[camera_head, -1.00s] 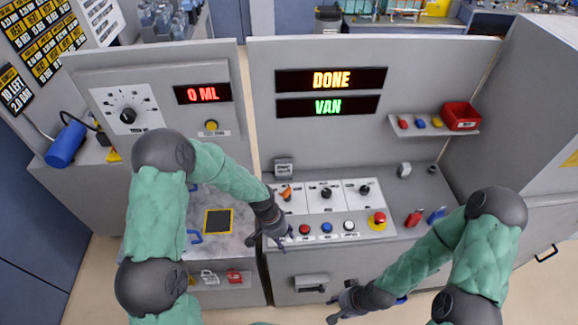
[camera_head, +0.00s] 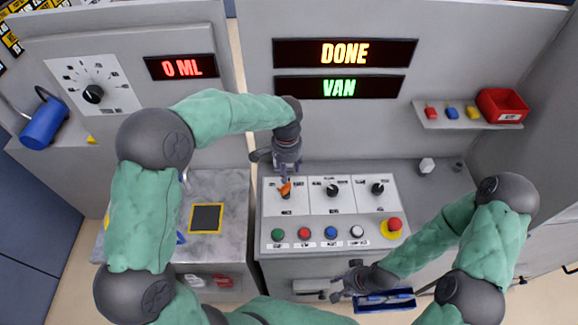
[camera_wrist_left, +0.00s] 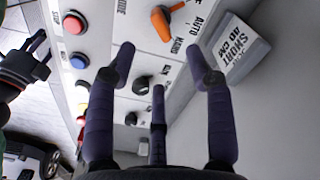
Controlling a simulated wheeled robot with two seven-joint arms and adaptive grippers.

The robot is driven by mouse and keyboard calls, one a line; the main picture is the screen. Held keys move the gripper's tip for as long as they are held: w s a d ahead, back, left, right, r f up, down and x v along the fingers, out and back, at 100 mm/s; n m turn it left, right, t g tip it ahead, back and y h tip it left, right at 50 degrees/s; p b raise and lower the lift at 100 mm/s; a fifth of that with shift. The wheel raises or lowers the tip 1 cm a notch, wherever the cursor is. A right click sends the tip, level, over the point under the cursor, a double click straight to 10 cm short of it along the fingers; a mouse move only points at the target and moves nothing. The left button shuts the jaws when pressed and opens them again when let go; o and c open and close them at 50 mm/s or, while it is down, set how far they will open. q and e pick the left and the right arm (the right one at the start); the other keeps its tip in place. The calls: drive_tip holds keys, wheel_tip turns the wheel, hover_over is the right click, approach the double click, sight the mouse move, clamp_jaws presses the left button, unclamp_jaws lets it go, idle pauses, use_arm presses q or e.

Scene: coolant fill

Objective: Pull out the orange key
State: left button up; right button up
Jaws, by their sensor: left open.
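The orange key (camera_head: 285,187) sits in the leftmost switch of the white control panel, under my left gripper. It also shows in the left wrist view (camera_wrist_left: 162,22), at the top, beyond the fingertips and next to the "AUTO" and "MANUAL" labels. My left gripper (camera_head: 284,172) is open and comes down from above, close to the key. In the left wrist view its fingers (camera_wrist_left: 165,65) are spread wide with nothing between them. My right gripper (camera_head: 338,288) is low at the front of the panel, away from the key; its jaw opening is unclear.
Two black knobs (camera_head: 333,190) stand right of the key. Green, red, blue and white buttons (camera_head: 304,233) and a red emergency stop (camera_head: 394,224) are below. A grey block marked "SHORT 40 CM" (camera_wrist_left: 236,48) stands near the key.

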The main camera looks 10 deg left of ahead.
sight(287, 187)
use_arm(q)
wheel_tip(287, 187, down, 10)
drive_tip(key=shift+s+f+b, duration=0.15)
drive_tip(key=shift+f+b, duration=0.1)
drive_tip(key=shift+b, duration=0.25)
clamp_jaws()
drive_tip(key=c, duration=0.8)
unclamp_jaws()
clamp_jaws()
drive_tip(key=shift+r, duration=0.35)
drive_tip(key=shift+r+p, duration=1.75)
drive_tip(key=shift+r, duration=0.7)
